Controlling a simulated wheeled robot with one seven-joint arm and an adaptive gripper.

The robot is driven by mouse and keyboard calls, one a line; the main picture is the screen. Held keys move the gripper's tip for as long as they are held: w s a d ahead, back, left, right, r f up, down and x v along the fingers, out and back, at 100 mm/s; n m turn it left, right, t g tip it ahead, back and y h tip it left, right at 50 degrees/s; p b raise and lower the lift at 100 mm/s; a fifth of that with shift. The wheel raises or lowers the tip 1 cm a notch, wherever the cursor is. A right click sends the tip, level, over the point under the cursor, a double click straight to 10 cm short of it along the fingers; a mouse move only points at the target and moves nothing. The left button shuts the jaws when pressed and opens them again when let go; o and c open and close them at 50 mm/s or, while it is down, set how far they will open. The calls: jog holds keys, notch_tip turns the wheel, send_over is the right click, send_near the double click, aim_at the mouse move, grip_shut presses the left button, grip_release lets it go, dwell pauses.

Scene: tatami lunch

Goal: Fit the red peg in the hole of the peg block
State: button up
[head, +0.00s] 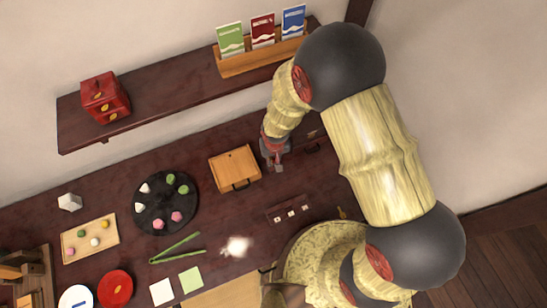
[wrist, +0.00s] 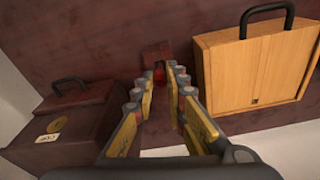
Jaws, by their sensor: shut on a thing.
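My gripper (wrist: 160,76) points down at the dark table, its two fingers on either side of the red peg (wrist: 159,73). Only a small bright red part of the peg shows between the fingertips. A small dark reddish-brown block (wrist: 155,52) shows just beyond the tips and looks like the peg block. Its hole is not visible, and I cannot tell whether the peg touches it. In the head view my gripper (head: 275,161) is low over the table, right of the wooden box; the peg is too small to make out there.
A wooden box with a dark handle (wrist: 255,65) stands close on the right in the wrist view. A dark box with a handle (wrist: 68,122) is close on the left. A dark strip with white pieces (head: 289,211) and a round black tray (head: 150,212) lie on the table.

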jog(key=shift+f+b, duration=1.4)
jog(key=shift+f, duration=0.05)
jog(key=shift+r, duration=0.1)
jog(key=shift+a+r, duration=0.1)
jog(key=shift+a, duration=0.05)
jog(key=shift+o, duration=1.2)
jog(key=shift+w+a, duration=0.1)
jog(key=shift+a, duration=0.05)
jog(key=o, duration=0.5)
jog(key=shift+w+a+f, duration=0.25)
jog(key=shift+r, duration=0.1)
jog(key=r, duration=0.6)
jog(key=a+r, duration=0.1)
jog(key=r, duration=0.2)
jog(key=shift+r, duration=0.1)
jog(key=shift+d+r+p, duration=0.2)
jog(key=shift+r+p, duration=0.05)
jog(key=shift+p, duration=0.15)
